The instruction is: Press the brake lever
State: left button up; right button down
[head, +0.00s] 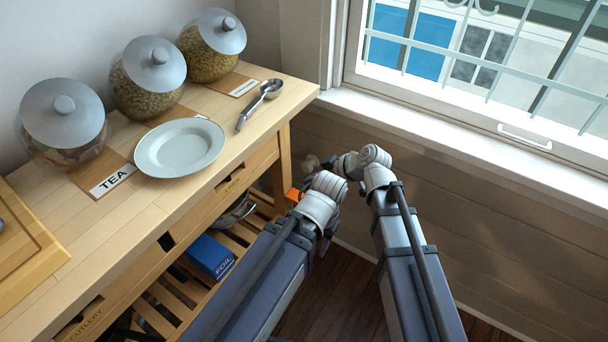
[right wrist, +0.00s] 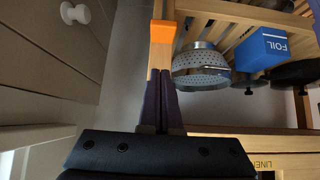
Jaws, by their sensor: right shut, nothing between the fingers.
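The brake lever looks to be the orange piece (right wrist: 172,33) at the end of the pale wooden leg in the right wrist view. A bit of the same orange (head: 292,195) shows in the head view, beside the bench leg and partly behind my left arm. My right gripper (right wrist: 160,76) has its two dark fingers together and empty. Its tips point toward the orange piece, with a short stretch of leg showing between them. In the head view my arms hide the right fingers.
The wooden bench (head: 215,185) holds glass jars, a plate (head: 179,147) and a scoop (head: 259,104). Its slatted shelf holds a blue foil box (head: 210,257) and a colander (right wrist: 200,70). A panelled wall with a white knob (right wrist: 75,12) stands close beside the leg.

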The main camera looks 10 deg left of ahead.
pick_arm(q)
notch_tip(320, 180, up, 3)
jog(key=shift+r+p, duration=0.1)
jog(key=shift+p, duration=0.9)
pick_arm(e)
jog(key=v, duration=0.4)
jog(key=shift+d+r, duration=0.15)
jog(key=shift+d, duration=0.1)
